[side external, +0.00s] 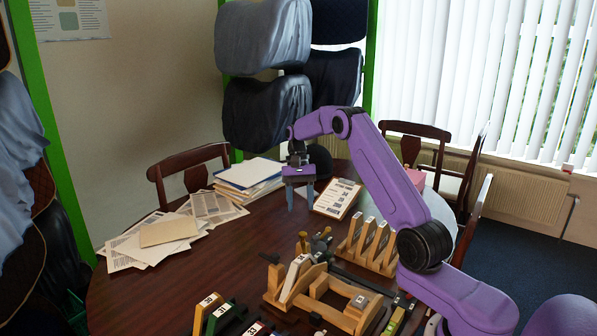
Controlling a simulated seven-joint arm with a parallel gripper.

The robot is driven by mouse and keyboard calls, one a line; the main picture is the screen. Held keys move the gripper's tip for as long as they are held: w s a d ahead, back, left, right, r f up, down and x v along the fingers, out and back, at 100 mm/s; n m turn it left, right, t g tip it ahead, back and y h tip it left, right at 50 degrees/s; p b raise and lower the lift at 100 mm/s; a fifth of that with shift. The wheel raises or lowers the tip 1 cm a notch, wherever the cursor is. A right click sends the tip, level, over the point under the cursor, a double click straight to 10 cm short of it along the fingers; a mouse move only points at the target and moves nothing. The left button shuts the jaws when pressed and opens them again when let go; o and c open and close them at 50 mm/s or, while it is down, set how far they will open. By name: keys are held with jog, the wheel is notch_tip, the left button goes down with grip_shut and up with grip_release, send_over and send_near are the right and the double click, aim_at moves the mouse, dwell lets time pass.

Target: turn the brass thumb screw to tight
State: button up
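My gripper (300,204) hangs above the far part of the table, pointing down.
A wooden rack (388,268) of several labelled blocks stands right of the fixture. Numbered blocks (208,312) stand at the near left. Papers (170,232), a stack of folders (248,178) and a clipboard (338,198) lie farther back.

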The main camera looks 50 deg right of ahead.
jog(key=v, duration=0.9)
jog(key=shift+r, duration=0.4)
jog(key=shift+d, duration=0.15)
jog(key=a+r+n+h, duration=0.25)
jog(key=a+n, duration=0.25)
jog(key=a, duration=1)
jog(key=s+a+n+t, duration=0.1)
jog(key=s+a+n, duration=0.5)
jog(key=s+a, duration=0.6)
jog(key=s+a+f+n+t, duration=0.1)
jog(key=s+a+n, duration=0.15)
jog(key=s, duration=0.45)
jog(key=s+a+n+t, duration=0.1)
jog(key=s+a+n, duration=0.15)
jog(key=s, duration=0.45)
jog(key=s+d+f+n, duration=0.2)
jog(key=s+n, duration=0.1)
jog(key=s, duration=0.3)
jog(key=s+d+f+n, duration=0.2)
jog(key=s+f, duration=0.1)
jog(key=s, duration=0.3)
jog(key=shift+n+t, duration=0.3)
jog(key=shift+n, duration=0.1)
